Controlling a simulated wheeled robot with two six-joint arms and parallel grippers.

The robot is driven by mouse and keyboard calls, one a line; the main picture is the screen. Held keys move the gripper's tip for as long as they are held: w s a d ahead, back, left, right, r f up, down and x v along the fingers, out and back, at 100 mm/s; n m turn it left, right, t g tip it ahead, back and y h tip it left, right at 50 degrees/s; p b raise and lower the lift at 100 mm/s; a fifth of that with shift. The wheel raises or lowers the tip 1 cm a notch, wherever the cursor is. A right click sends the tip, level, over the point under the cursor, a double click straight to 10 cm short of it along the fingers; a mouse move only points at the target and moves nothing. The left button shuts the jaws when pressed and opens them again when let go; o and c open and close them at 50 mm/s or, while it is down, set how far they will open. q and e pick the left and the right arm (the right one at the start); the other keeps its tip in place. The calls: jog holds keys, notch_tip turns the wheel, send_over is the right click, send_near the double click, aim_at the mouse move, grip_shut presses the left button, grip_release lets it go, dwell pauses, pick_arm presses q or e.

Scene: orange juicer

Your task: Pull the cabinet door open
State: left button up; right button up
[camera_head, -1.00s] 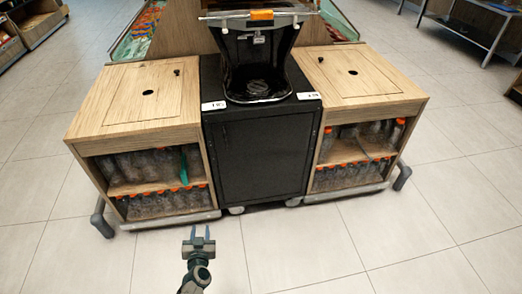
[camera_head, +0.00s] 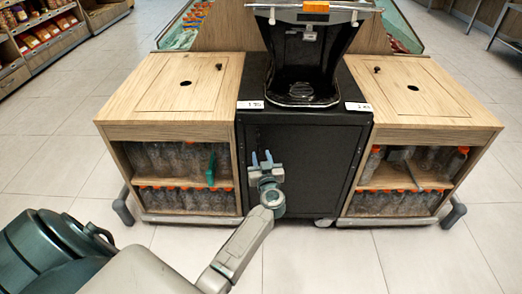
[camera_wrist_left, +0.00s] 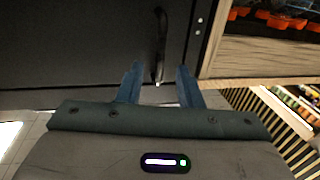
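The black cabinet door (camera_head: 320,175) is shut, below the black juicer in the middle of the counter. Its slim black vertical handle (camera_wrist_left: 160,35) shows in the left wrist view, near the door's edge by the wooden shelf unit. My left gripper (camera_head: 262,157) is in front of the door's left side. In the left wrist view its two blue fingers (camera_wrist_left: 160,69) are apart, with the handle's lower end lined up between them. I cannot tell whether the handle is deep between the fingers or just beyond the tips. My right gripper is out of view.
Wooden units with bottle shelves stand left (camera_head: 175,115) and right (camera_head: 425,110) of the cabinet. The juicer (camera_head: 305,60) stands on top. The tiled floor (camera_head: 320,265) before the cabinet is clear apart from my left arm.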

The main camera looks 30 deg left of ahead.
aim_at(258, 146)
pick_arm(q)
jog(key=x, duration=0.5)
jog(key=shift+b, duration=0.4)
grip_shut()
